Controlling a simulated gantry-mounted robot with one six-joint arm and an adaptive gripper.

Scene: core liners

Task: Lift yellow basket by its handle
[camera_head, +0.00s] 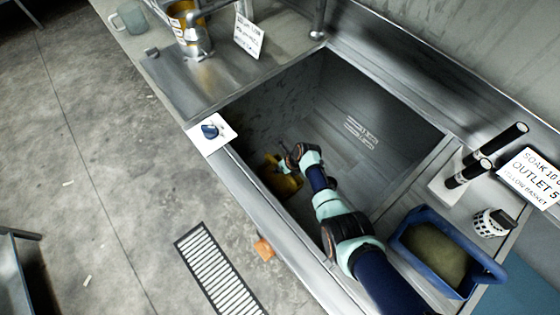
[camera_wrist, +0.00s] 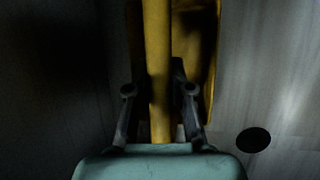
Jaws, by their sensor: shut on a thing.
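The yellow basket (camera_head: 281,181) is down inside the sink basin (camera_head: 385,115), near the basin's left wall in the head view. My gripper (camera_head: 291,158) reaches down into the basin at the basket and hides part of it. In the wrist view the basket's yellow handle (camera_wrist: 157,70) runs between the two fingers of my gripper (camera_wrist: 160,105), which is shut on it. The yellow basket body (camera_wrist: 208,55) shows beyond the handle, partly in shadow. I cannot tell whether the basket touches the basin floor.
A dark round drain hole (camera_wrist: 253,140) shows in the wrist view. A blue basket (camera_head: 425,222) with greenish contents stands right of the basin. Two black-handled items (camera_head: 497,146) and a checkered cup (camera_head: 490,222) stand near it. A metal bucket (camera_head: 188,28) and signs sit on the counter.

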